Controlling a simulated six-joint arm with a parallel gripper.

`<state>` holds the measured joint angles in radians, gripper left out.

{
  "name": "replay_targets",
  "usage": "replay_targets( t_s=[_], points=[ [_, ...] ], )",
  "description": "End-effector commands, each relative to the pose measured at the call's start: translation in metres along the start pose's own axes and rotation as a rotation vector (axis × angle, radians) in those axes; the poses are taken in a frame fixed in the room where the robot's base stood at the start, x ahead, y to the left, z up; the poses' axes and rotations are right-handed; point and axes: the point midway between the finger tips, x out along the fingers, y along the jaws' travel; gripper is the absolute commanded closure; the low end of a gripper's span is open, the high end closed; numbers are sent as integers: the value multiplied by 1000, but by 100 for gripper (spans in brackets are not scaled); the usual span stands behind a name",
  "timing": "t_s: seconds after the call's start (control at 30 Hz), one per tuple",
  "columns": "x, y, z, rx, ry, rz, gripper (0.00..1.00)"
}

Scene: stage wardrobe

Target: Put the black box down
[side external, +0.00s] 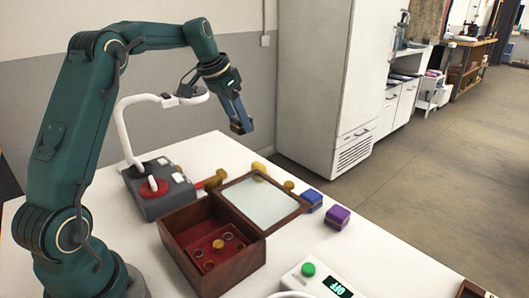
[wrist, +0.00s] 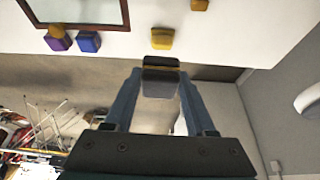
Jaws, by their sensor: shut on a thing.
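The black box (wrist: 160,86) is held between the two blue-grey fingers of my gripper (wrist: 160,78) in the wrist view. It is small and dark with a yellowish band across it. In the side view my gripper (side external: 240,123) is raised well above the white table (side external: 222,147), near its far edge, and points down. The black box shows only as a small dark shape (side external: 242,128) at the fingertips there. It touches nothing below. In the wrist view the floor shows behind it.
An open wooden case (side external: 245,280) with a red inside and a glass lid stands on the table. Blue (side external: 311,199) and purple (side external: 336,217) boxes and several yellow pieces (side external: 258,167) lie near it. A grey device (side external: 160,200) with a white arm and a scale (side external: 312,283) flank the case.

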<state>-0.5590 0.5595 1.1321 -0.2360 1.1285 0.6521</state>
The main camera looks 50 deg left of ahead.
Motion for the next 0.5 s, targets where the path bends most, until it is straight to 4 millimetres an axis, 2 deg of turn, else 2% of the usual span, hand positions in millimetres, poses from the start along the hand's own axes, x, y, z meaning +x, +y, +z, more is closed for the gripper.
replay_targets(
  t_s=[0.27,0.5],
  points=[
    [-8,3,15,109,0,46,99],
    [-16,10,36,263,0,111,99]
  ],
)
